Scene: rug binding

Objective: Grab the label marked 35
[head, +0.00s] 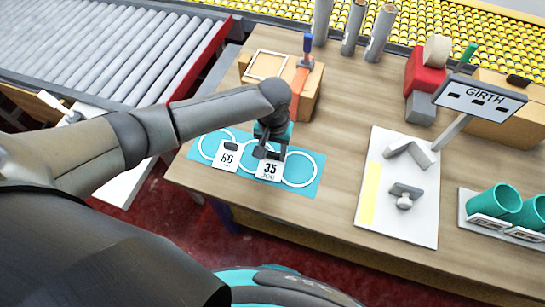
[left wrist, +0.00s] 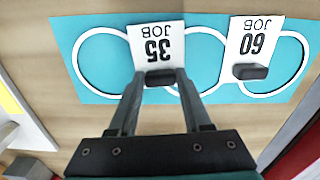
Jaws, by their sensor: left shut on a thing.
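The label marked 35 (head: 268,171) is a white card with a dark grip block at one edge. It is at the teal mat (head: 308,188) with white rings, and in the left wrist view the card (left wrist: 152,42) appears upside down. My left gripper (head: 269,152) is over it, its fingers closed on the dark block (left wrist: 160,78). I cannot tell whether the card touches the mat. The label marked 60 (head: 227,158) lies to its left in the head view, apart from the fingers, and shows in the left wrist view (left wrist: 251,45). My right gripper is not in view.
A white board (head: 380,220) with grey pieces lies to the right, under a GIRTH sign (head: 480,97). Teal cups (head: 506,200) stand at far right. A cardboard box (head: 300,92) is behind the mat. Roller conveyors (head: 110,45) run behind.

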